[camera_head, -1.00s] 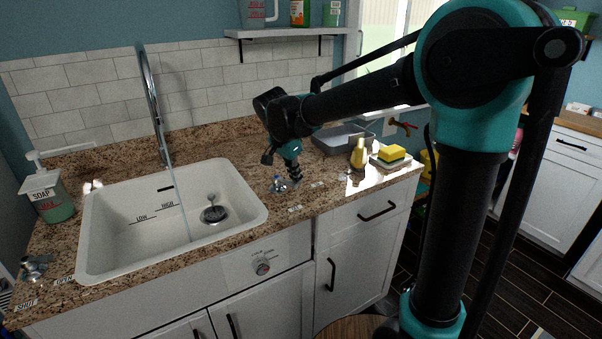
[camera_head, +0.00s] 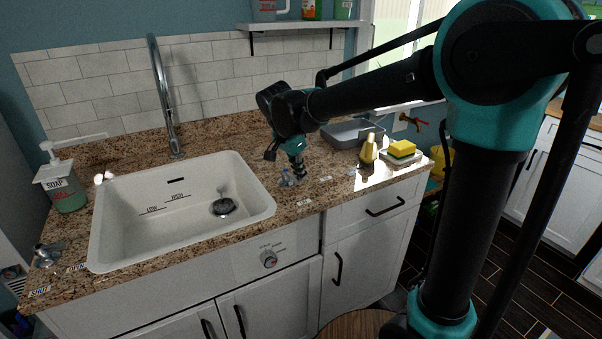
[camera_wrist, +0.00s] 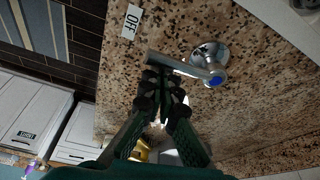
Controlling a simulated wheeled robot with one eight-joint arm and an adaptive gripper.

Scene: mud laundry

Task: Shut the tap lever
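The tap lever is a chrome bar on a round base with a blue cap; it shows on the counter right of the sink (camera_head: 290,179) and in the wrist view (camera_wrist: 190,68). In the wrist view its bar reaches left, its end below the OFF label (camera_wrist: 131,20). My gripper (camera_wrist: 162,88) has its dark fingertips together right at the bar's outer part; I cannot tell whether they touch it. It also shows in the head view (camera_head: 299,172), pointing down over the lever. The chrome spout (camera_head: 162,95) shows no water stream.
A white sink (camera_head: 180,215) lies left of the lever. A second chrome lever (camera_head: 47,255) and a soap dispenser (camera_head: 65,190) stand at the far left. A grey tray (camera_head: 350,132), a yellow bottle (camera_head: 369,150) and a sponge (camera_head: 402,147) are right of my gripper.

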